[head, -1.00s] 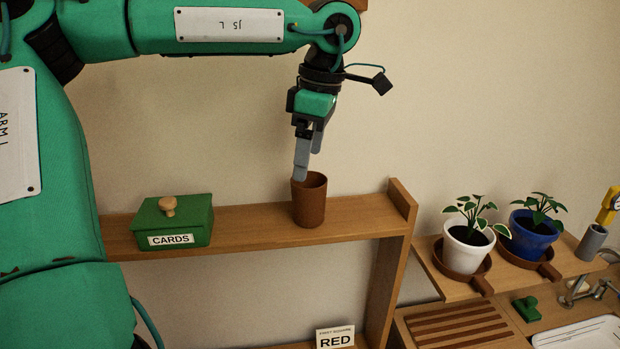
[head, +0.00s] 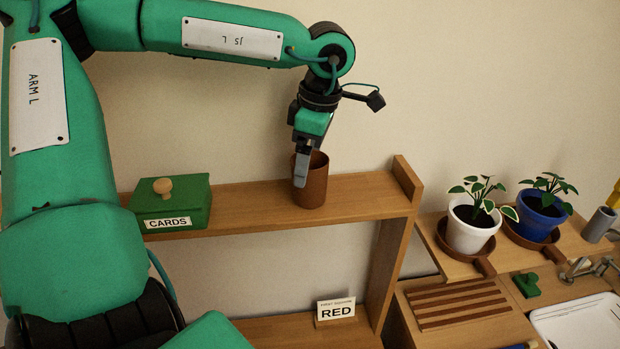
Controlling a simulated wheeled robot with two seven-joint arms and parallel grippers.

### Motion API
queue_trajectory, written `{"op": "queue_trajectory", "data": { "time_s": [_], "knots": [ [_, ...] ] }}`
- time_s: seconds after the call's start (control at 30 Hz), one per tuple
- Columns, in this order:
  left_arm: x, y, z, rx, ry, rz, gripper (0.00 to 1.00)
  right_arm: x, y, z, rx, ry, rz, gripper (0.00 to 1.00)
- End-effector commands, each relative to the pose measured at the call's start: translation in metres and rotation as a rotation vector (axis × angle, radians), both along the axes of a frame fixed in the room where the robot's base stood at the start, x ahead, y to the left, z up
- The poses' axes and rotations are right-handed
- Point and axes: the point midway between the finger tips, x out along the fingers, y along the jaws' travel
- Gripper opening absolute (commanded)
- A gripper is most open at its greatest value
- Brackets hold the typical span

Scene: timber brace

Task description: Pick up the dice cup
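The brown dice cup (head: 314,188) stands upright on the wooden shelf (head: 255,205), its open mouth upward. My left gripper (head: 301,180) points down at the cup. One grey finger shows in front of the cup's left side, reaching below its rim. The other finger is hidden, so I cannot tell whether it is inside or behind the cup, or whether the fingers touch the wall. My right gripper is not in view.
A green box labelled CARDS (head: 172,206) stands left of the cup on the same shelf. An upright end board (head: 407,178) closes the shelf's right end. Potted plants (head: 468,232) stand farther right. A RED sign (head: 336,310) stands on the lower shelf.

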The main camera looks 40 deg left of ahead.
Motion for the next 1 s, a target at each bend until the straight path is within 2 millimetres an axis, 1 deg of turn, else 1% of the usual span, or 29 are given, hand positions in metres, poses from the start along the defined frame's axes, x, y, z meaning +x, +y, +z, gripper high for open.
{"op": "queue_trajectory", "data": {
  "time_s": [0.07,0.2,0.43,0.57,0.77,0.87,1.0],
  "knots": [
    [0.0,0.0,-0.004,0.0,0.004,0.001,0.88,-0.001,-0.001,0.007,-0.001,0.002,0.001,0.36],
    [0.001,-0.001,-0.018,-0.001,0.006,-0.001,0.88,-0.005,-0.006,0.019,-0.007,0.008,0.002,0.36],
    [0.0,0.002,-0.043,0.0,0.003,0.001,0.88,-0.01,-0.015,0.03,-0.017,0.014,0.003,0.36],
    [0.0,0.002,-0.049,0.0,0.001,0.001,0.88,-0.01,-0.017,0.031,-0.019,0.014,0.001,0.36],
    [0.0,0.002,-0.05,0.0,0.0,0.001,0.88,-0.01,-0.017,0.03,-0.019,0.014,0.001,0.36],
    [0.0,0.002,-0.05,0.0,0.0,0.001,0.71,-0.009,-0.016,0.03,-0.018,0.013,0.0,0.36],
    [0.0,0.002,-0.049,0.0,0.0,0.001,0.43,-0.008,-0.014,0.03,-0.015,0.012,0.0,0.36]
  ]
}}
